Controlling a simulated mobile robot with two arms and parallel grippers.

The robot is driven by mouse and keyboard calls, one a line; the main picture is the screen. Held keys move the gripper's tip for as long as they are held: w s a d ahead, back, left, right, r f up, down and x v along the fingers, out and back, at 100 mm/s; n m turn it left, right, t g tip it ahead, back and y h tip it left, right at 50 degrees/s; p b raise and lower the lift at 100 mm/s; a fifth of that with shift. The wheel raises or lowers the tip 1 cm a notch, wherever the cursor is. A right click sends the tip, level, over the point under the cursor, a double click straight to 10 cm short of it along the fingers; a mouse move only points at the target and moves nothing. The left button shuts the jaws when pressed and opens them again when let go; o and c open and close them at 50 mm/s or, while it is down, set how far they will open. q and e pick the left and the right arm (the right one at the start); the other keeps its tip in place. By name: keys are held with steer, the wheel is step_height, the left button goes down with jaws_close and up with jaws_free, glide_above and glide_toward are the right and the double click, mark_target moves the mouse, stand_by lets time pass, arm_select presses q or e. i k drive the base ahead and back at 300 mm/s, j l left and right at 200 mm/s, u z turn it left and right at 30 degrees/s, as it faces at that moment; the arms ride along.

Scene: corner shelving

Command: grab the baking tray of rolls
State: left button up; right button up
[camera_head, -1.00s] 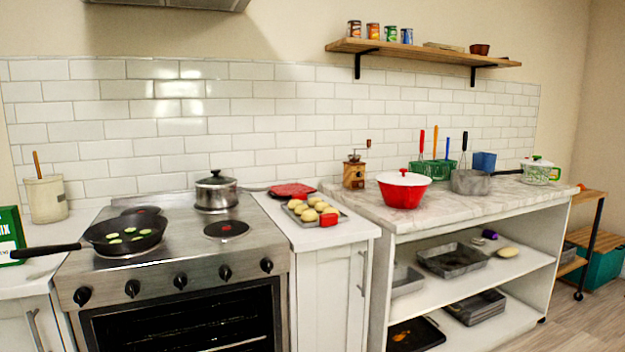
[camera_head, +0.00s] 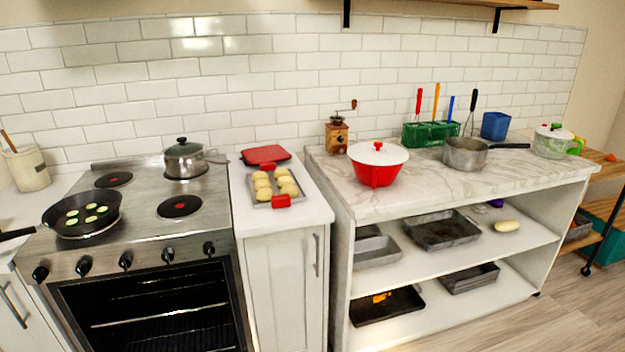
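The baking tray (camera_head: 262,202) is a small grey tray on the white counter between the stove and the marble-topped unit. It holds several pale rolls (camera_head: 263,185) in two rows. A red grip (camera_head: 281,201) is at its front edge, and a red flat piece (camera_head: 265,154) is at or just behind its back edge; I cannot tell if that piece is joined to the tray. Neither of my grippers is in view.
The stove (camera_head: 140,230) is to the left, with a frying pan (camera_head: 82,215) and a lidded pot (camera_head: 184,158). A red pot with a white lid (camera_head: 377,165) and a wooden grinder (camera_head: 337,138) stand to the right. Bare counter (camera_head: 285,218) lies in front of the tray.

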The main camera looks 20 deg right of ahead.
mark_target(268, 186)
steer(key=i+l, duration=0.1)
steer(key=l, duration=0.25)
steer(key=i+l, duration=0.15)
steer(key=l, duration=0.2)
steer(key=i+l, duration=0.1)
steer(key=l, duration=0.25)
steer(key=i+l, duration=0.1)
steer(key=l, duration=0.25)
